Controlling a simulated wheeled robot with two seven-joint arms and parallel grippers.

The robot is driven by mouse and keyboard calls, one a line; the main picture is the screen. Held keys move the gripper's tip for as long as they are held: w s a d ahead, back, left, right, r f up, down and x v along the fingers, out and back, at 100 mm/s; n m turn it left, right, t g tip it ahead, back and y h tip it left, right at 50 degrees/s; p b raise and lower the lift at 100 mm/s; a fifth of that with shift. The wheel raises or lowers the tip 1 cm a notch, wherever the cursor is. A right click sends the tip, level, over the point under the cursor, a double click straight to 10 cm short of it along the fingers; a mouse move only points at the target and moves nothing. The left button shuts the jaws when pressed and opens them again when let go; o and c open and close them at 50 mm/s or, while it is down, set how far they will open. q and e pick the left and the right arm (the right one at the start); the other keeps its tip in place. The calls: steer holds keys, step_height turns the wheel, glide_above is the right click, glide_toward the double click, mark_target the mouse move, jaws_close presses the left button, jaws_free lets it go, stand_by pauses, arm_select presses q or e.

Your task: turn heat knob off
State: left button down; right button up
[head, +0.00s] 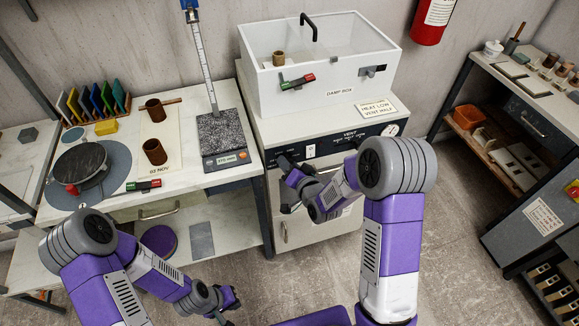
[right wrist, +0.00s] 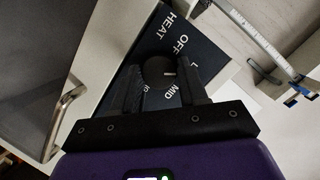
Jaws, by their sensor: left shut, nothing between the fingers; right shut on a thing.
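The heat knob (right wrist: 156,70) is a dark round knob on a dark panel (right wrist: 205,52) lettered HEAT, OFF, MID and further partly hidden marks. Its short white mark points right in the right wrist view, near the partly covered L label, between OFF and MID. My right gripper (right wrist: 163,88) is shut on the knob, one finger on each side. In the head view my right gripper (head: 284,178) is at the front panel of the white cabinet and hides the knob. My left gripper (head: 228,302) is shut and empty, low at the bottom of the view, away from the cabinet.
A vent control row (head: 352,140) is on the same panel. The left worktable (head: 190,125) holds a scale (head: 222,139), cups and a turntable. Open floor lies before the cabinet.

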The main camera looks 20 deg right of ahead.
steer(key=shift+a+n+h+b, duration=0.15)
steer(key=shift+n+h+b, duration=0.7)
steer(key=shift+n, duration=1.05)
steer(key=shift+a+n+h+b, duration=0.1)
steer(key=shift+n+h+b, duration=0.45)
steer(key=shift+n+h, duration=1)
steer(key=shift+n, duration=0.55)
steer(key=o, duration=1.1)
steer(key=shift+c, duration=0.2)
steer(key=shift+y, duration=0.4)
steer(key=p+v, duration=0.1)
steer(key=v, duration=0.6)
steer(key=shift+s, duration=0.3)
